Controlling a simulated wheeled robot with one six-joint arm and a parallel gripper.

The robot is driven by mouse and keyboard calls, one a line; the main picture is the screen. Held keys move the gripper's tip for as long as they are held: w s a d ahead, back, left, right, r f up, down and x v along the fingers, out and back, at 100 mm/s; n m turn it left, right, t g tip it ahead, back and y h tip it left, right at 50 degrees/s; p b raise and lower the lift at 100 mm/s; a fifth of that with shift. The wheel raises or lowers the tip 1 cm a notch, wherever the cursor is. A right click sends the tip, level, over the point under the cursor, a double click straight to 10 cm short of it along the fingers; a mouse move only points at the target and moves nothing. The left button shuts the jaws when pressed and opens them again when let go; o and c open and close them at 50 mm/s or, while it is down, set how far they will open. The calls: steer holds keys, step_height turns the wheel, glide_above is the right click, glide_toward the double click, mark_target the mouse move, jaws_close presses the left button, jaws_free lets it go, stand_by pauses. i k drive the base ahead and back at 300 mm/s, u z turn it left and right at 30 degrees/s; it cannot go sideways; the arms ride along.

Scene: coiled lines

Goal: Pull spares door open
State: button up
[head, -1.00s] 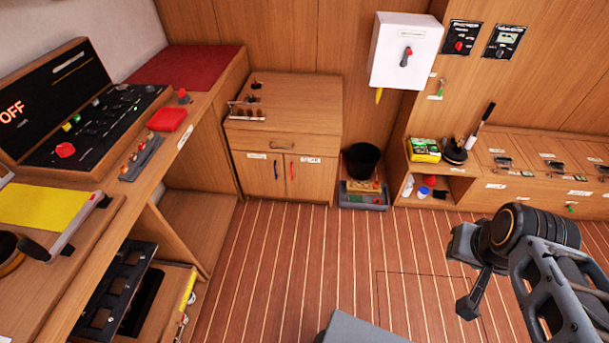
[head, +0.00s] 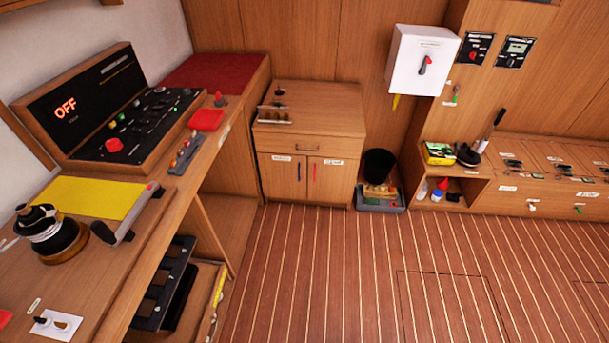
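A wooden cabinet (head: 309,122) stands against the back wall with two small doors under a drawer. The left door (head: 281,182) has a dark blue upright handle (head: 299,171) and a small white label. The labels are too small to read, so I cannot tell which door is the spares door. My gripper is not in view.
A black bucket (head: 379,166) and a grey tray (head: 381,204) stand right of the cabinet. A long wooden desk (head: 148,235) runs along the left. The striped floor (head: 330,270) before the doors is clear. A low bench (head: 549,167) lines the right.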

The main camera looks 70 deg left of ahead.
mark_target(283, 175)
steer(key=u, duration=0.45)
steer(key=i, duration=1.45)
steer(key=u, duration=1.55)
steer(key=i, duration=1.05)
steer(key=u, duration=2.1)
steer(key=i, duration=1)
steer(key=u, duration=0.5)
